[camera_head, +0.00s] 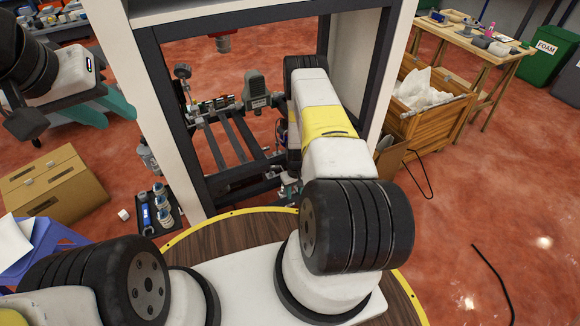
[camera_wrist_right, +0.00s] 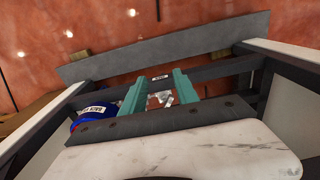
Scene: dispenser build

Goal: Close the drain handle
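The dispenser frame (camera_head: 165,95), dark with white panels, stands ahead in the head view. My right arm reaches into it and hides its own gripper there. In the right wrist view the teal fingers of my right gripper (camera_wrist_right: 160,92) are apart. A small silvery piece with some red (camera_wrist_right: 161,99) shows between and beyond them; I cannot tell whether it is the drain handle or whether the fingers touch it. A blue round part with a white label (camera_wrist_right: 95,112) lies left of the fingers. My left gripper (camera_head: 118,112), teal, is at the far left, its fingers apart and empty.
Rails and a grey unit (camera_head: 256,90) sit inside the frame. A cardboard box (camera_head: 52,186) and a dark tray of bottles (camera_head: 175,215) are at the left. A wooden crate (camera_head: 432,125) stands right of the frame. The red floor at the lower right is mostly clear.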

